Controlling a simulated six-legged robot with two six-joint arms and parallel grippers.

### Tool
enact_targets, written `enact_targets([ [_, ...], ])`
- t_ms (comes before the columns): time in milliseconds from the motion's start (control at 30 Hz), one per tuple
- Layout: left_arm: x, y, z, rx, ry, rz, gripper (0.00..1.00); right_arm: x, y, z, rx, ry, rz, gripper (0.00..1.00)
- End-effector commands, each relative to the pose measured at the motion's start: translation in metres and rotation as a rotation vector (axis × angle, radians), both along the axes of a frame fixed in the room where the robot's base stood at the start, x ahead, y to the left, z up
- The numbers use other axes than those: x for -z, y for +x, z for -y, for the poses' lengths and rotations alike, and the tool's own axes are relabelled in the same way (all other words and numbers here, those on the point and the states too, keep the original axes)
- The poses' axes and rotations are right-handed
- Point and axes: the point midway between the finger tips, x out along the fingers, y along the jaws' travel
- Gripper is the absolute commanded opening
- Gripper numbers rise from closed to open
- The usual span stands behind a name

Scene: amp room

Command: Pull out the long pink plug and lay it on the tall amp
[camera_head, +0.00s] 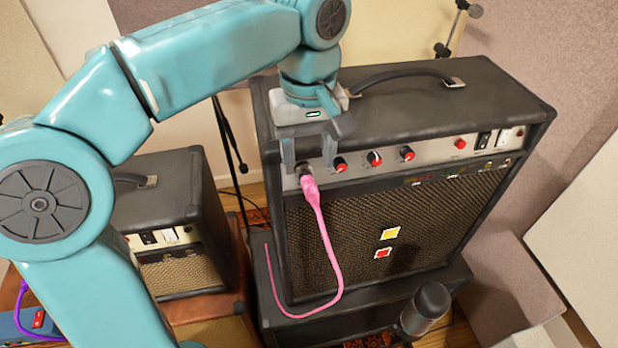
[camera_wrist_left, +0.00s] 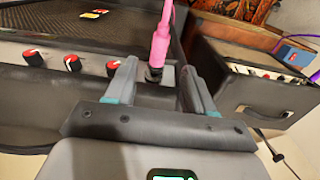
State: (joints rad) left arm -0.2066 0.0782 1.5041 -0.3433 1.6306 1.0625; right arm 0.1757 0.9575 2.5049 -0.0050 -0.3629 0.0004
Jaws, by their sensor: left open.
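The long pink plug (camera_head: 310,190) sits in a socket at the left end of the tall amp's control panel, and its pink cable hangs down in front of the grille. The tall amp (camera_head: 405,225) is large and dark, with a handle and free room on its top. My left gripper (camera_head: 307,160) is open at the panel, with its fingers on either side of the plug. In the left wrist view the pink plug (camera_wrist_left: 159,50) stands between the two spread fingertips (camera_wrist_left: 158,75), with a gap to each finger. My right gripper is not in view.
A smaller amp (camera_head: 175,225) stands to the left. A dark microphone (camera_head: 425,308) is in front at the lower right. A black carrying handle (camera_head: 405,75) arches over the tall amp's top. A purple cable (camera_head: 30,315) lies at the lower left.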

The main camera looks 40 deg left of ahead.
Motion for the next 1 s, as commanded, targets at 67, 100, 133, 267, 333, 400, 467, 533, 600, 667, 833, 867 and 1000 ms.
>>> enact_targets([
  [67, 0.017, 0.0, 0.0, 0.0, 0.0, -0.004, 0.53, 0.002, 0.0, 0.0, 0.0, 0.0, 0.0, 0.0],
  [100, 0.025, 0.0, 0.0, 0.0, 0.0, -0.003, 0.53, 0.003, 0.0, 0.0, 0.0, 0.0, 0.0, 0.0],
  [133, 0.03, 0.0, 0.0, -0.001, 0.0, -0.004, 0.53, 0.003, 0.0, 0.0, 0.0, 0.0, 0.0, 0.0],
  [267, 0.047, 0.002, -0.001, -0.001, 0.0, -0.003, 0.53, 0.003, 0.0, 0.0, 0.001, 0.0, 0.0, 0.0],
  [333, 0.053, 0.002, -0.001, -0.001, 0.0, -0.001, 0.53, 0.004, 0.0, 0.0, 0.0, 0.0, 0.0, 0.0],
  [400, 0.057, 0.003, -0.001, -0.001, -0.001, -0.001, 0.53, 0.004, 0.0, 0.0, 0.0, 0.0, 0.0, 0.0],
  [467, 0.058, 0.003, -0.001, -0.001, -0.001, -0.001, 0.53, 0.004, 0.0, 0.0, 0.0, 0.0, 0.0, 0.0],
  [533, 0.059, 0.003, -0.001, 0.0, -0.001, 0.0, 0.53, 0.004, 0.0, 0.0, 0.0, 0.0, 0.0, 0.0],
  [600, 0.059, 0.003, -0.001, 0.0, -0.001, 0.0, 0.53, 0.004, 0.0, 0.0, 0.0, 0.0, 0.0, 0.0],
  [667, 0.059, 0.003, -0.001, 0.0, -0.001, 0.001, 0.53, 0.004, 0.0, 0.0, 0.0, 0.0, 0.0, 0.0],
  [833, 0.059, 0.003, -0.001, 0.0, -0.001, 0.001, 0.14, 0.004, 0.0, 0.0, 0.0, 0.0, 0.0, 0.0],
  [867, 0.059, 0.003, -0.001, 0.0, 0.0, 0.0, 0.04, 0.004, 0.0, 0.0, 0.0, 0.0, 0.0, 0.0],
  [1000, 0.059, 0.003, -0.001, 0.0, 0.0, 0.001, 0.13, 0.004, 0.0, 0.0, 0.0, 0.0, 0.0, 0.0],
])
